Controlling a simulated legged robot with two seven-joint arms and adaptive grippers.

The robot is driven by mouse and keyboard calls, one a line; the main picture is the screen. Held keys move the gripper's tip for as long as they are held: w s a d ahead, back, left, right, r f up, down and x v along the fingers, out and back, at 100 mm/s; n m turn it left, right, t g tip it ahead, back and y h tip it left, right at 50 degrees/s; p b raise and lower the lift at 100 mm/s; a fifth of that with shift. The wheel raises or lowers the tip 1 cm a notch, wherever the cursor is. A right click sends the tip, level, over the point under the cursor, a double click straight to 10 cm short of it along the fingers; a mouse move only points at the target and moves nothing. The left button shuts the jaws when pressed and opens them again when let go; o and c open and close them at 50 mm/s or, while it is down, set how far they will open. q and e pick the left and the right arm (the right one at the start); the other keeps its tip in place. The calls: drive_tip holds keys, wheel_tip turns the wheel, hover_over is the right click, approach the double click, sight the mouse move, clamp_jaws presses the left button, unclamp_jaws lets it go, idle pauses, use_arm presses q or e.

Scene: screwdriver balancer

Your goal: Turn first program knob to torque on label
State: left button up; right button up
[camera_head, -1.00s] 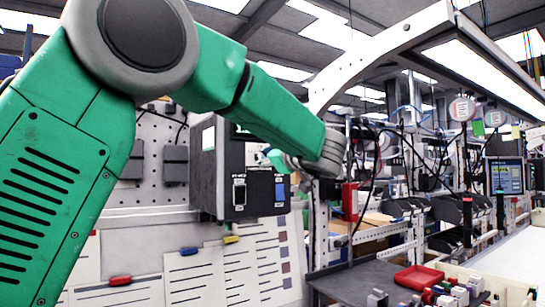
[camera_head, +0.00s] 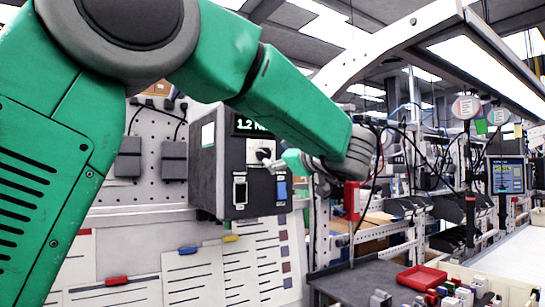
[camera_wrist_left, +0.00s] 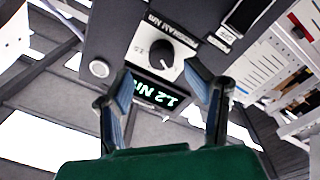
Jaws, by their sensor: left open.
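In the head view the knob (camera_head: 263,154) shows partly, just left of my left gripper (camera_head: 283,163). A display (camera_wrist_left: 158,92) next to the knob reads about 1.2 Nm with green-white digits; it also shows in the head view (camera_head: 250,126), partly covered by my arm. In the left wrist view my left gripper (camera_wrist_left: 158,72) is open, with its fingers on either side of the knob and apart from it. My right gripper is not in view.
The box front also carries a black switch (camera_head: 240,190) and a blue switch (camera_head: 281,189). A round button (camera_wrist_left: 98,68) shows in the wrist view. Paper sheets (camera_head: 225,270) hang below the box. A red tray (camera_head: 421,277) and bins stand at the lower right.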

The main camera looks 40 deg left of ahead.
use_arm(q)
drive_tip(key=v, duration=0.7)
drive_tip(key=shift+f, duration=0.15)
drive_tip(key=shift+a, duration=0.25)
